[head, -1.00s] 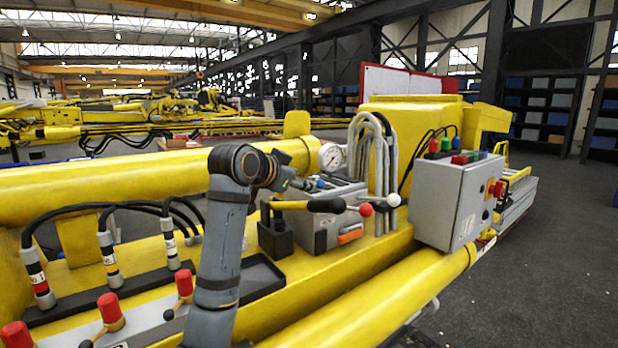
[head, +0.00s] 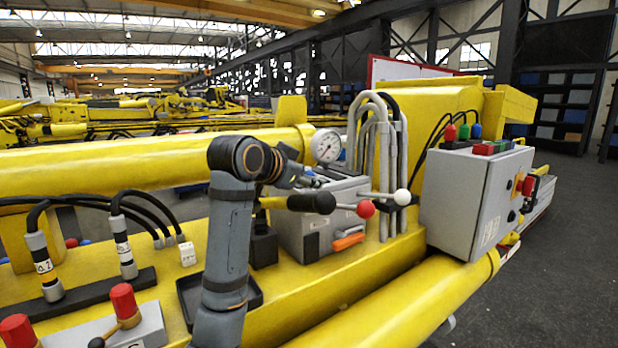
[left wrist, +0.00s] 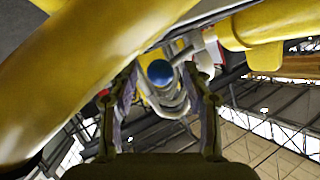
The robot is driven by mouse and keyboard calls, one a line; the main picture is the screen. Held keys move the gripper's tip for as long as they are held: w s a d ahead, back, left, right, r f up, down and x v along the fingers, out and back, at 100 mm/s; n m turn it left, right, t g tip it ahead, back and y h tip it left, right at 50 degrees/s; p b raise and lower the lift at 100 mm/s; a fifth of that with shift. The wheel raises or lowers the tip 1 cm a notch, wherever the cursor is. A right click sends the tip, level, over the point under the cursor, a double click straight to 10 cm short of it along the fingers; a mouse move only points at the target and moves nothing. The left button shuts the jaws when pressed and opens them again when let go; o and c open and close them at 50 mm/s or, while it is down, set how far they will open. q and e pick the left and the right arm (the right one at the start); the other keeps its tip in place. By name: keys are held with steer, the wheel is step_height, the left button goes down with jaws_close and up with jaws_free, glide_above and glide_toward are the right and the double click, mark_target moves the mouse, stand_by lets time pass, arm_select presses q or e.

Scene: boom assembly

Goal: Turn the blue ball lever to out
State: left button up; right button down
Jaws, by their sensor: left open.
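The blue ball of the lever (left wrist: 160,72) shows in the left wrist view, straight ahead between the two fingers of my left gripper (left wrist: 160,84). The fingers are open and stand on either side of the ball in the picture; I cannot tell how far beyond the tips it is. In the head view my left gripper (head: 292,174) is at the back top of the grey valve box (head: 295,222), and the blue lever is largely hidden there. A red ball lever (head: 365,208) and a white ball lever (head: 402,197) stick out at the box's right. My right gripper is not in view.
A pressure gauge (head: 326,145) and bent grey pipes (head: 383,150) stand close to the valve box. A grey control box (head: 475,200) is on the right. A black tray (head: 190,290) lies beside my left arm. Yellow boom beams run around everything.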

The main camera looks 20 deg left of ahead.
arm_select(q)
steer(key=shift+s, duration=0.1)
steer(key=shift+c, duration=0.4)
jaws_close()
steer(key=shift+w+d+n+y, duration=0.4)
steer(key=shift+d+n+y, duration=0.3)
steer(key=shift+n+y, duration=0.1)
steer(key=shift+a, duration=0.15)
